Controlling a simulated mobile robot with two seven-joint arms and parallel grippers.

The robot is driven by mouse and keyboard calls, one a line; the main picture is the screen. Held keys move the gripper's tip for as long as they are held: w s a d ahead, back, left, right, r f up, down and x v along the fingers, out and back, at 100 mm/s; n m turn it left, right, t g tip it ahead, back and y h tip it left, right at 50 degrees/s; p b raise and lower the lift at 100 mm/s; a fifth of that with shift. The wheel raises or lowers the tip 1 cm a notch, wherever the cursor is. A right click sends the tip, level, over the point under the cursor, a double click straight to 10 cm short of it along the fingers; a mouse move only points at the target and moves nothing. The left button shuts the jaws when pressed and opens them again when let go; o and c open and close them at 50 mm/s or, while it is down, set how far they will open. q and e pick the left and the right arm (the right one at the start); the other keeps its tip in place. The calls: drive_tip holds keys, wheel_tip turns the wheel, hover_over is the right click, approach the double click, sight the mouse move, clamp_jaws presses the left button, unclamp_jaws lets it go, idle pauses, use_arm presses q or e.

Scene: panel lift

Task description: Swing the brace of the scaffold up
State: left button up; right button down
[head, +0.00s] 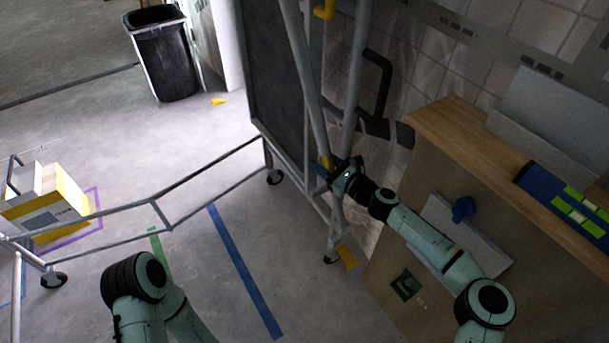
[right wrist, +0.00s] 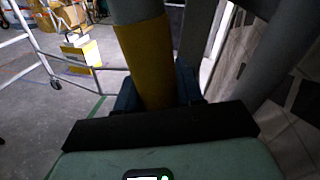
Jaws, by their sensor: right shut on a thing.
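The scaffold (head: 210,180) is a grey tube frame on castors, with a low rail running left and an upright end on the right beside a dark panel (head: 275,85). A grey brace tube (head: 306,85) with a yellow band stands steeply at that end. My right gripper (head: 328,168) is at the lower part of this tube. In the right wrist view the yellow band (right wrist: 146,60) of the tube sits between the fingers, and the gripper is shut on it. The fingertips are partly hidden behind the tube. My left gripper is out of view; only part of that arm shows.
A wooden cabinet (head: 385,270) stands close on the right, with a blue and green box (head: 570,205) on top. A black bin (head: 165,60) is at the back left. A white and yellow box (head: 45,197) is at the far left. The middle floor is clear.

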drive_tip(key=shift+m, duration=0.7)
drive_tip(key=shift+w+d+r+p, duration=0.15)
drive_tip(key=shift+w+d, duration=0.35)
drive_tip(key=shift+d, duration=0.25)
drive_tip(key=shift+w+d+r+p, duration=0.2)
drive_tip(key=shift+w+d, duration=0.25)
drive_tip(key=shift+d, duration=0.25)
drive_tip(key=shift+w+d+r+p, duration=0.15)
drive_tip(key=shift+w+d, duration=0.35)
drive_tip(key=shift+d, duration=0.25)
drive_tip(key=shift+f, duration=0.1)
drive_tip(key=c, duration=0.8)
unclamp_jaws()
drive_tip(key=shift+s+d, duration=0.1)
